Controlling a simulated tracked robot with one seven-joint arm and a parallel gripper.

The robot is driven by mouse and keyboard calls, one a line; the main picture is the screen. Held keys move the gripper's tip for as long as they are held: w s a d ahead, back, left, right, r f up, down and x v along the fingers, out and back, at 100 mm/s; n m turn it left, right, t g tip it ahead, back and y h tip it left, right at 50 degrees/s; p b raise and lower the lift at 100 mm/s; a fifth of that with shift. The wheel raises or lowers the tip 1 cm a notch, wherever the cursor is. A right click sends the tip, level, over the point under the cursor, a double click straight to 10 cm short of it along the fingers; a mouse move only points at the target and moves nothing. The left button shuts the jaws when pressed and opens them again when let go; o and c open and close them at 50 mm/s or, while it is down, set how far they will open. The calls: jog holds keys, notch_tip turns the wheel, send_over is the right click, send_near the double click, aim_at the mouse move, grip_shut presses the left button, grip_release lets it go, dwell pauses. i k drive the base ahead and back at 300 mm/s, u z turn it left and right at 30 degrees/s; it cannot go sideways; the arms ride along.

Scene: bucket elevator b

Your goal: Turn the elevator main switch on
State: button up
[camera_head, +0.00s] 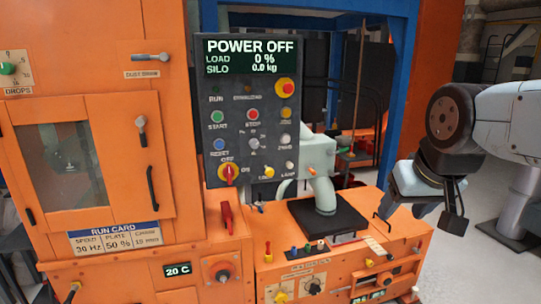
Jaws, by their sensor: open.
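The dark control panel (250,110) stands upright in the middle of the view. Its screen (251,56) reads POWER OFF, LOAD 0 % and SILO 0.0 kg. A red rotary handle on a yellow plate, apparently the main switch (228,174), sits at the panel's lower left. Small OFF and ON marks are beside it, and its handle looks about vertical. My gripper (422,216) is at the right, open and empty, with its fingers apart and pointing down. It is well away from the panel and the switch.
The panel also carries a green start button (217,118), a red stop button (253,115) and a red emergency button (286,87). A red lever (227,217) stands below the panel. A grey pipe (321,165) rises from the orange bench (330,268). A blue frame (399,100) stands behind.

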aim_at(228, 171)
jog(key=z, duration=0.65)
jog(key=k, duration=1.2)
jog(key=u, duration=0.75)
jog(key=i, duration=1)
jog(key=z, duration=0.05)
